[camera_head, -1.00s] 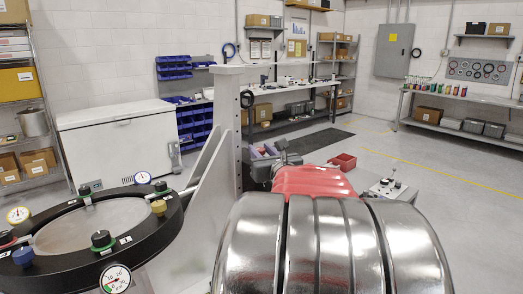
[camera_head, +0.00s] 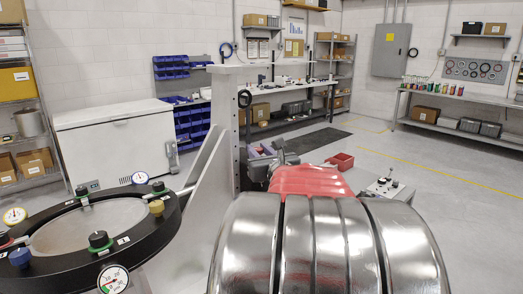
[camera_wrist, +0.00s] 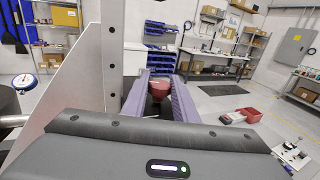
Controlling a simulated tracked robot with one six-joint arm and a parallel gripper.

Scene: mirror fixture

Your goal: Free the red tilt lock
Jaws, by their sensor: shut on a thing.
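In the wrist view, the two purple fingers of my gripper (camera_wrist: 158,86) are closed on a red knob-like part, the red tilt lock (camera_wrist: 158,88), just right of a pale upright post (camera_wrist: 112,45). Its far end and its seat are hidden. The mirror fixture's black ring (camera_head: 165,222) holds a round pale disc (camera_head: 90,225) at the lower left. Dial gauges and coloured knobs sit around the ring.
A slanted pale bracket (camera_head: 205,190) stands between the ring and my arm. A red bin (camera_head: 342,161) and a small control box (camera_head: 388,189) are on the right. A white chest (camera_head: 118,140) stands behind the ring. The floor to the right is largely clear.

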